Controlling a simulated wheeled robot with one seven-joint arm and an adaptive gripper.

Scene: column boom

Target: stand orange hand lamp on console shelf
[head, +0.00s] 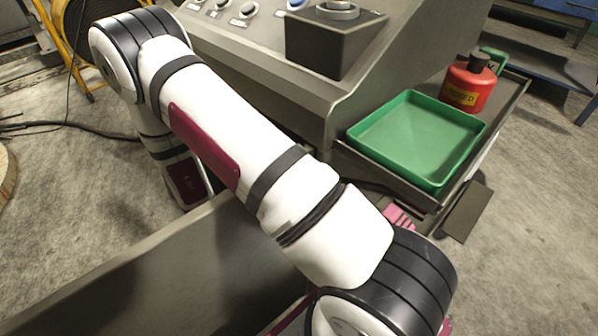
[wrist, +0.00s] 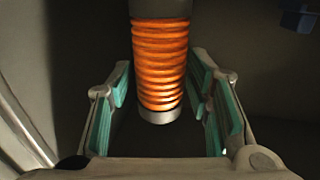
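The orange hand lamp (wrist: 160,62) shows in the wrist view as a ribbed, bright orange cylinder. In the head view my arm hides the gripper and the lamp. The grey console (head: 270,75) stands behind my arm, with a side shelf (head: 507,107) on its right.
A green tray (head: 415,137) and a red can (head: 468,84) occupy much of the side shelf. A dark box (head: 326,46) sits on the sloping console top, near several knobs. A grey panel (head: 150,270) crosses the lower left. A yellow-framed reel (head: 63,40) stands at the back left.

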